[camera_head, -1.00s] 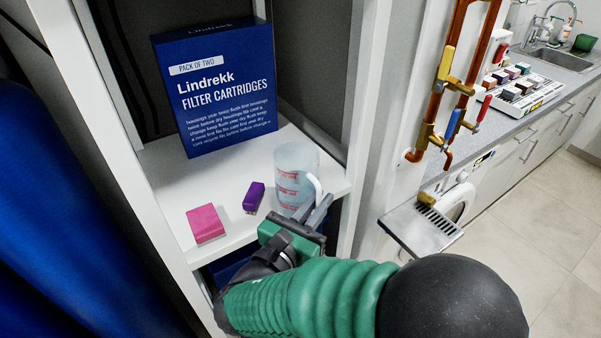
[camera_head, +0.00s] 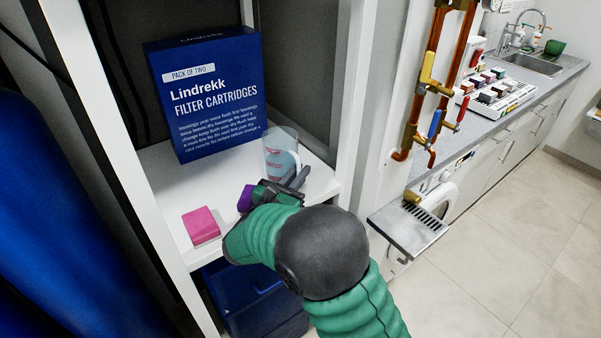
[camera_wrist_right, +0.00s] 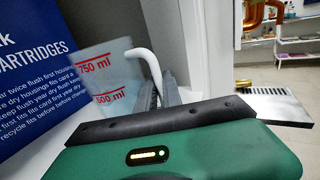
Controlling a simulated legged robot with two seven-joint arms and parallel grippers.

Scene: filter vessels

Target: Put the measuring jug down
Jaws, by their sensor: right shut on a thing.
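The measuring jug (camera_head: 279,152) is clear with red markings and stands upright at the right of the white shelf (camera_head: 185,185), beside the blue cartridge box. It also shows in the right wrist view (camera_wrist_right: 108,88), with its white handle at my fingers. My right gripper (camera_head: 298,178) is shut on the jug's handle, at the jug's near right side; the fingers also show in the right wrist view (camera_wrist_right: 160,94). The jug's base is hidden behind my gripper, so I cannot tell whether it touches the shelf. My left gripper is not in view.
The blue filter cartridge box (camera_head: 208,95) stands at the back left of the jug. A pink block (camera_head: 201,225) lies near the shelf's front edge. A purple block (camera_head: 245,199) is partly hidden by my gripper. The shelf's white right post (camera_head: 355,100) is close beside the jug.

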